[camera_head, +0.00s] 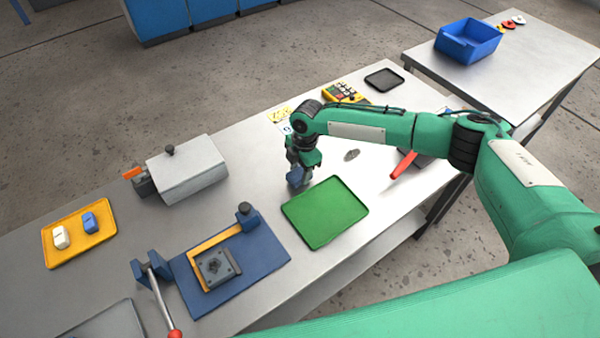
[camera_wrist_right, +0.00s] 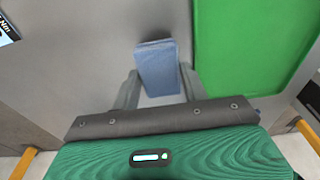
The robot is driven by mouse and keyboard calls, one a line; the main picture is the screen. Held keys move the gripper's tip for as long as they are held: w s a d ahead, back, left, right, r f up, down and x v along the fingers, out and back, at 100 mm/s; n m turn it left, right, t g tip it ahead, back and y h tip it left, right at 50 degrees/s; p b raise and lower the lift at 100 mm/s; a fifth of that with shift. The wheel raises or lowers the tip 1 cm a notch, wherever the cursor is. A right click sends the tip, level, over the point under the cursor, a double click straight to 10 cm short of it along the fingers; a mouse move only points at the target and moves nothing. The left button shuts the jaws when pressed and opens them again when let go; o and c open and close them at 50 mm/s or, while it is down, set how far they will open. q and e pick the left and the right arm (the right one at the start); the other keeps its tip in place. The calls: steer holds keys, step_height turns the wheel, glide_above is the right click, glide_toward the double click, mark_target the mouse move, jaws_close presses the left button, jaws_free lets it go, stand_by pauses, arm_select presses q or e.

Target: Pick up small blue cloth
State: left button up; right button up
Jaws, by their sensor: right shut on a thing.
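The small blue cloth (camera_wrist_right: 157,66) is a folded pad between the two fingers of my right gripper (camera_wrist_right: 158,85) in the wrist view. In the head view, my right gripper (camera_head: 299,170) points down at the table just left of the green tray (camera_head: 325,212), with the blue cloth (camera_head: 297,178) at its fingertips. The gripper is shut on the cloth. I cannot tell whether the cloth touches the table or is held slightly above it. My left gripper is not in view.
A yellow tray (camera_head: 64,254) holds a white and a blue piece at far left. A blue fixture board (camera_head: 270,254), a grey metal block (camera_head: 188,170) and a black tray (camera_head: 384,79) stand on the table. A blue bin (camera_head: 468,41) sits on another table.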

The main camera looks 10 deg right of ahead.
mark_target(300, 172)
step_height(300, 172, up, 19)
steer(key=b, duration=0.4)
